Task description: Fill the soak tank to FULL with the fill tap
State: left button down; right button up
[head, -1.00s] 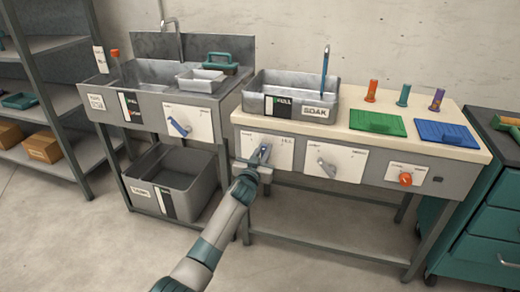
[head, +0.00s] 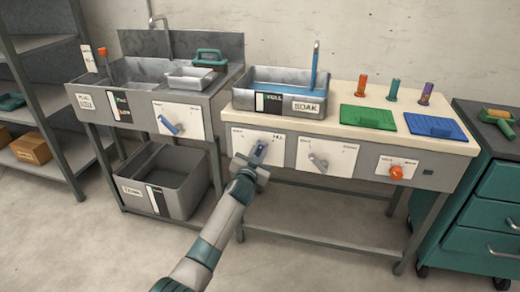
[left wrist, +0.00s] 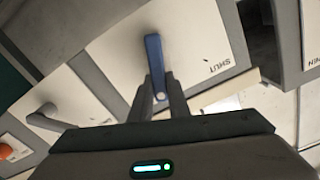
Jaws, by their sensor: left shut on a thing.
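The soak tank (head: 300,92), a grey metal basin labelled SOAK, stands on the bench's left end with blue water (head: 262,86) in it. Its gauge (head: 268,102) is on the front wall; I cannot read the level closely. My left gripper (head: 256,158) is shut on a blue lever (head: 261,149) on the white panel below the tank. In the left wrist view the blue lever (left wrist: 154,58) stands between the fingertips (left wrist: 158,98), beside a SHUT label (left wrist: 217,63). My right gripper is not in view.
A grey lever (head: 318,161) and an orange knob (head: 396,172) sit on panels to the right. Green (head: 367,118) and blue (head: 434,127) trays lie on the bench.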

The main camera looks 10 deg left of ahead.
pick_arm(q)
jog(key=c, duration=1.7)
grip_release()
jog(key=shift+f, duration=0.1)
jog(key=shift+s, duration=0.1)
